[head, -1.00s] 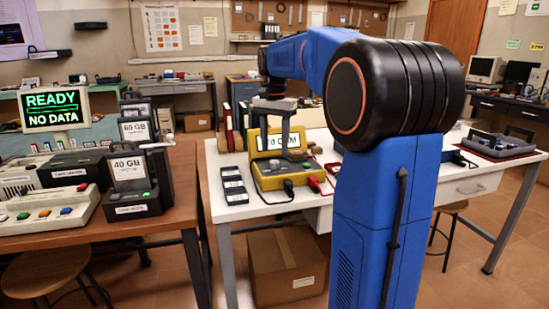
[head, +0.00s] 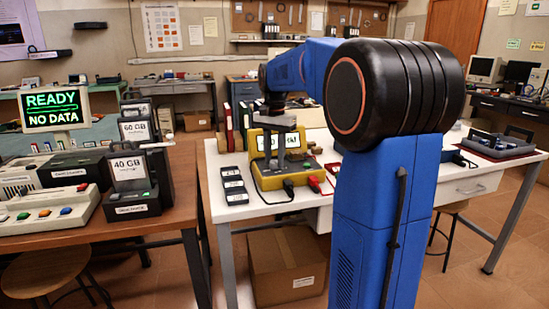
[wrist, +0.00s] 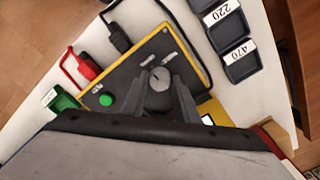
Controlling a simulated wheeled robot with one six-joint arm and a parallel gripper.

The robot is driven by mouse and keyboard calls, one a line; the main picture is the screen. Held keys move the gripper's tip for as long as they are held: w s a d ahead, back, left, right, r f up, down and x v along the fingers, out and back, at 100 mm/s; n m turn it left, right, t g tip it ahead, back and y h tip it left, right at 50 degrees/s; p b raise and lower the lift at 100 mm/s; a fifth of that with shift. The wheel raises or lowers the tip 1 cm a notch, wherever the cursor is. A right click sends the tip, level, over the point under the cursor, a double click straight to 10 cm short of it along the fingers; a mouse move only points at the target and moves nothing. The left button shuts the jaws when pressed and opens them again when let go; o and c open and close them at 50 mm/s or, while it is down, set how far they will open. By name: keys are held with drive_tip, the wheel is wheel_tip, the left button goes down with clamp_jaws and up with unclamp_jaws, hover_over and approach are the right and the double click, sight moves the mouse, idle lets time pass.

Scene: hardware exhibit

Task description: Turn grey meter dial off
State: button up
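The yellow meter (head: 262,178) stands on the white table, with a dark sloped face and a lit screen (head: 291,140) that my gripper partly hides. In the wrist view its grey dial (wrist: 160,76) sits on the dark face near two small white labels, with a green button (wrist: 106,99) to the left. My gripper (head: 282,165) points down onto the meter face. The exact finger contact is partly hidden.
A red plug (wrist: 84,68) and a black plug (wrist: 120,40) with cables enter the meter's edge. Several dark labelled blocks (head: 233,184) lie left of it. A green block (wrist: 60,100) lies near the red plug. The table front (head: 262,213) is mostly clear.

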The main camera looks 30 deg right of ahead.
sight(274, 161)
drive_tip(key=shift+n, duration=0.4)
drive_tip(key=n, duration=0.3)
drive_tip(key=shift+n, duration=2.6)
drive_tip(key=o, duration=1.1)
drive_tip(key=shift+c, duration=0.2)
wheel_tip(274, 161, up, 18)
drive_tip(key=shift+f, duration=0.25)
